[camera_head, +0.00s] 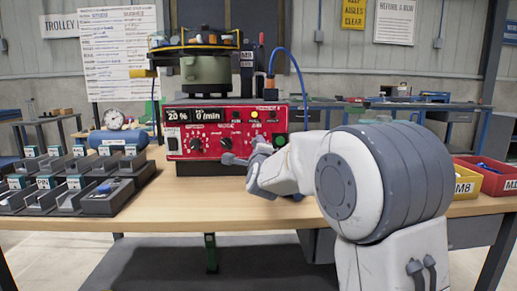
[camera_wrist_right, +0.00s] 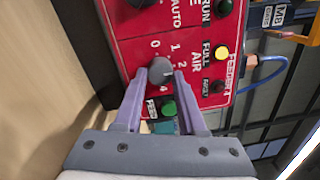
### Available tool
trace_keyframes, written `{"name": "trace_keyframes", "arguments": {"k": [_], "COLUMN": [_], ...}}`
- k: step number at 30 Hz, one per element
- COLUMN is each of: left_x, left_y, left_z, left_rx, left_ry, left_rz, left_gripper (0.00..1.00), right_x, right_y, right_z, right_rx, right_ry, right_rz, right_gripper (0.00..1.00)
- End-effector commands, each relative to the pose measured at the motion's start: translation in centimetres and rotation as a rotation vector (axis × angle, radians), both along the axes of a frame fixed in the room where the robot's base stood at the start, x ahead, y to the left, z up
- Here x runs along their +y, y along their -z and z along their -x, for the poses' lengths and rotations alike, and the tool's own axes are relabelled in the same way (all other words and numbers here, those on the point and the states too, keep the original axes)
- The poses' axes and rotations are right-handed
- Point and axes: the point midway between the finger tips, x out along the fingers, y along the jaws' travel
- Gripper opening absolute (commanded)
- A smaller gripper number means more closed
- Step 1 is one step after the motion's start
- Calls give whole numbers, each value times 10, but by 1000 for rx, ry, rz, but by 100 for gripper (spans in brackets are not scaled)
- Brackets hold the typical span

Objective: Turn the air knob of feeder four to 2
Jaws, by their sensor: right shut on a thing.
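The red control panel (camera_head: 215,132) of the feeder stands on the bench in the head view, its display reading 20 % and 0/min. My right gripper (camera_head: 242,158) reaches its lower right part from the right. In the right wrist view the grey air knob (camera_wrist_right: 160,69) sits between the fingertips of my right gripper (camera_wrist_right: 160,78), which is shut on it. The scale around the knob shows 0, 1, 2 and 4, with AIR printed beside it. A small pale mark shows on the knob; its exact setting is hard to read. My left gripper is not in view.
A green button (camera_wrist_right: 169,108) sits close to the fingers, and a lit yellow lamp (camera_wrist_right: 222,52) is nearby. The bowl (camera_head: 206,70) stands above the panel with a blue hose (camera_head: 293,62). Dark part bins (camera_head: 110,200) stand left and coloured bins (camera_head: 490,178) right.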

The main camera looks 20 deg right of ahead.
Motion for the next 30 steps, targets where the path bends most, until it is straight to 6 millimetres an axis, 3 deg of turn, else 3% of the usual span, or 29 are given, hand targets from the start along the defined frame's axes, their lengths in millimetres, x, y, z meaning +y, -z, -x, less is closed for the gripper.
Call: {"name": "trace_keyframes", "arguments": {"k": [4, 5, 6, 7, 19, 30], "left_x": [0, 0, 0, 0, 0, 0], "left_y": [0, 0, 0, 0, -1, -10], "left_z": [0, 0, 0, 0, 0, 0], "left_rx": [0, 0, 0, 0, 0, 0], "left_ry": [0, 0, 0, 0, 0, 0], "left_rz": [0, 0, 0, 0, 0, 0], "left_gripper": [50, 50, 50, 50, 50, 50], "right_x": [-1, -1, -1, -1, 2, 21], "right_y": [1, 1, 1, 1, -1, 2], "right_z": [0, 0, 0, 0, 6, 71], "right_rx": [2, 2, 2, 3, -1, 0], "right_ry": [1, 1, 1, 1, 0, -1], "right_rz": [-1, -1, -1, 0, 1, 0], "right_gripper": [0, 47, 63, 70, 70, 70]}}
